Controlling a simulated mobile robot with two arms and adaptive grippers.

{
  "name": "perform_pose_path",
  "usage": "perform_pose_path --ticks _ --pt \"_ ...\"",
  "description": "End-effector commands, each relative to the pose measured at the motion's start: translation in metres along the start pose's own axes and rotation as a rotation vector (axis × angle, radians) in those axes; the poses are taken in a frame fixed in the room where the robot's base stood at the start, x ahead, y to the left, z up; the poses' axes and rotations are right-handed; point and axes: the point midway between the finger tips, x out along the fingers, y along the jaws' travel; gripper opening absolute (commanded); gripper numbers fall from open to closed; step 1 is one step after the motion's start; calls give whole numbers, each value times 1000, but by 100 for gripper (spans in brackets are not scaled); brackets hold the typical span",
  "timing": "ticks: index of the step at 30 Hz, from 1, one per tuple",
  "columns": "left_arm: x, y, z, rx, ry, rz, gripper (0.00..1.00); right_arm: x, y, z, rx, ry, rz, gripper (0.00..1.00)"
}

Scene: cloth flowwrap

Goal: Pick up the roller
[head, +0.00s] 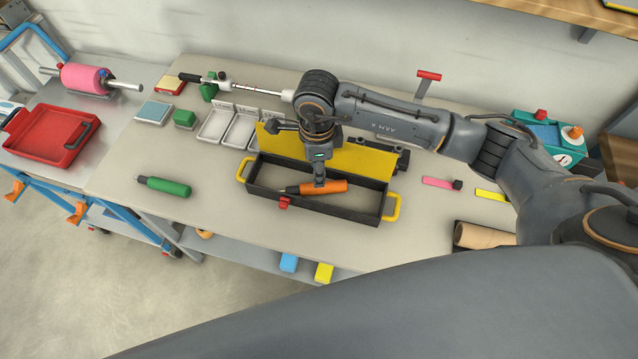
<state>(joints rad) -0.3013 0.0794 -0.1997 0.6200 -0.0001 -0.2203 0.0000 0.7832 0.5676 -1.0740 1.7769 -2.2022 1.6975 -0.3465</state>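A pink roller (84,78) with a metal rod through it lies on the cart at the far left, behind a red tray (52,135). My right gripper (319,182) points down into an open black toolbox (262,186), at an orange-handled tool (338,187). Its fingertips are at the orange handle; they are too small and partly hidden to tell if they are closed on it. The gripper is far to the right of the roller. My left gripper is not in view.
The toolbox has yellow end handles and a raised yellow lid (365,158). A green-handled tool (165,186) lies left of it. White trays (216,123) and a long rod-like tool stand behind. A cardboard tube (480,236) lies right.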

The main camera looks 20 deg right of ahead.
Motion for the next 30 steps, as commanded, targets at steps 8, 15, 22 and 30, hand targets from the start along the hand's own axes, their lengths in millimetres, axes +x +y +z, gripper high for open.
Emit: perform_pose_path --ticks 8,15,22,30 --pt "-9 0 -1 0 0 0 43 23 1 1 -1 -1 4 39" --pt "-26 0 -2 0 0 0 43 58 1 1 0 -1 4 39" --pt "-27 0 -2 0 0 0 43 71 0 0 -2 -3 0 39" --pt "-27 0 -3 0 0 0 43 71 0 0 -1 -3 0 11"
